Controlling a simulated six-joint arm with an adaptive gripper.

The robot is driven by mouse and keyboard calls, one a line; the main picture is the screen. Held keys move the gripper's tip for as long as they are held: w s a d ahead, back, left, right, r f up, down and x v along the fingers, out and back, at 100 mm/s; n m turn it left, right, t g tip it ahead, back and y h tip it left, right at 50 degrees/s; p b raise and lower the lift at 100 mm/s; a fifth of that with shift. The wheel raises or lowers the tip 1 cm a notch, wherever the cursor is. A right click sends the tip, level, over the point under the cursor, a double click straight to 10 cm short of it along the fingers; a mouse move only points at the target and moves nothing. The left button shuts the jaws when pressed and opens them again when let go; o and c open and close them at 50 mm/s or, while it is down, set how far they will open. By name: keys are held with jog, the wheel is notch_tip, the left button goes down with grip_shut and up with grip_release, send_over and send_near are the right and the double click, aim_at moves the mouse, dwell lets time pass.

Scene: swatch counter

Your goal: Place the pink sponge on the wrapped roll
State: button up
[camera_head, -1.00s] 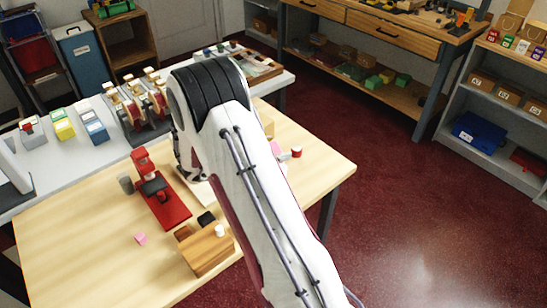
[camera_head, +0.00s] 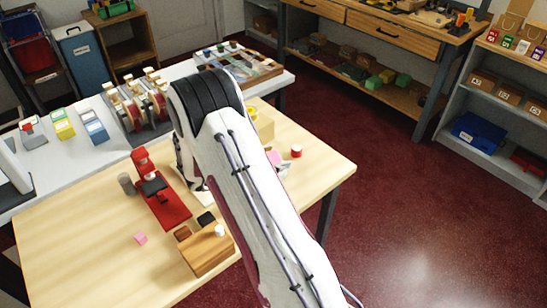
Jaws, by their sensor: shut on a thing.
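My gripper (camera_head: 186,168) shows only in part at the left of my arm, low over the table beside the red stand. My arm hides its fingertips and whatever is between them. A small pink block (camera_head: 140,238), perhaps the sponge, lies on the open table at front left, apart from the gripper. Another pink piece (camera_head: 274,157) shows in part at the right edge of my arm. I cannot tell which thing is the wrapped roll. A grey cylinder (camera_head: 126,184) stands left of the red stand.
The red stand (camera_head: 172,212) is close to my gripper. A wooden box (camera_head: 207,252) with a white knob stands in front. A red-and-white cup (camera_head: 297,150) and a tan block with a yellow top (camera_head: 265,126) are at the right. The table's front left (camera_head: 70,250) is clear.

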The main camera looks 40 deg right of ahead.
jog(key=shift+f, duration=0.1)
jog(key=o, duration=0.9)
jog(key=shift+v, duration=6.05)
jog(key=shift+w, duration=0.15)
